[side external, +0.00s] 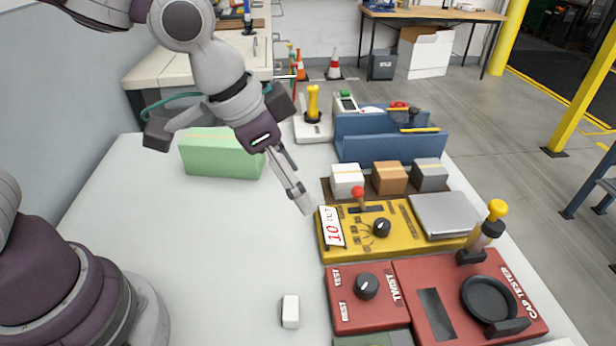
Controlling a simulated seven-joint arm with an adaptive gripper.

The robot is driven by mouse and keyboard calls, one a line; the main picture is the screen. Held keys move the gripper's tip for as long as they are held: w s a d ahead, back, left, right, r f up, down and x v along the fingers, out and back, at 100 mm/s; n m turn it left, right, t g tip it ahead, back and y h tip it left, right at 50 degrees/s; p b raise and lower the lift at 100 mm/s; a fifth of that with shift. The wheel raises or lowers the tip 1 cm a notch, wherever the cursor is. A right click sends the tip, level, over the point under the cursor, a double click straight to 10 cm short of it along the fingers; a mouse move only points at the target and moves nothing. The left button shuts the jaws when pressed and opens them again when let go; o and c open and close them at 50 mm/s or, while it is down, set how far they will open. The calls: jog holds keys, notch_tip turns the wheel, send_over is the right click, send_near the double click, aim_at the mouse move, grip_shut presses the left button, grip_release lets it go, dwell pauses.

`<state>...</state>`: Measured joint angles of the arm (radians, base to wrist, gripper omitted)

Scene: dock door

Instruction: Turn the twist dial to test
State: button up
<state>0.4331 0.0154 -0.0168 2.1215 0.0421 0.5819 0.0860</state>
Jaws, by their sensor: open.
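The twist dial is a round black knob (366,286) on a red box (375,318) marked TWIST, at the lower middle of the side external view. The labels TEST and REST stand on the box to the left of the knob, TEST farther back and REST nearer the camera. The knob has a small pale mark, but its exact direction is too small to tell. My gripper (300,198) is open, tilted downward, beyond the dial and up-left of it in the picture. It is apart from the dial. Its fingers overlap from this side, so the gap is hard to see.
A yellow panel (453,247) with a red-topped lever and a black knob lies behind the red box. A red cap tester (455,277) stands to its right.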

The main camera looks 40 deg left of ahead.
aim_at(367, 282)
jog(key=w+d+f+m, duration=0.1)
jog(key=d+f, duration=0.2)
jog(key=f, duration=0.1)
jog(key=w+d+f, duration=0.1)
jog(key=d+f, duration=0.2)
jog(key=f, duration=0.2)
jog(key=d+f+m+g, duration=0.1)
jog(key=d+f, duration=0.2)
jog(key=f, duration=0.2)
jog(key=shift+w+d+f+m+h, duration=0.1)
jog(key=shift+w+d+m+h, duration=0.1)
jog(key=shift+w+m+h, duration=0.15)
grip_shut()
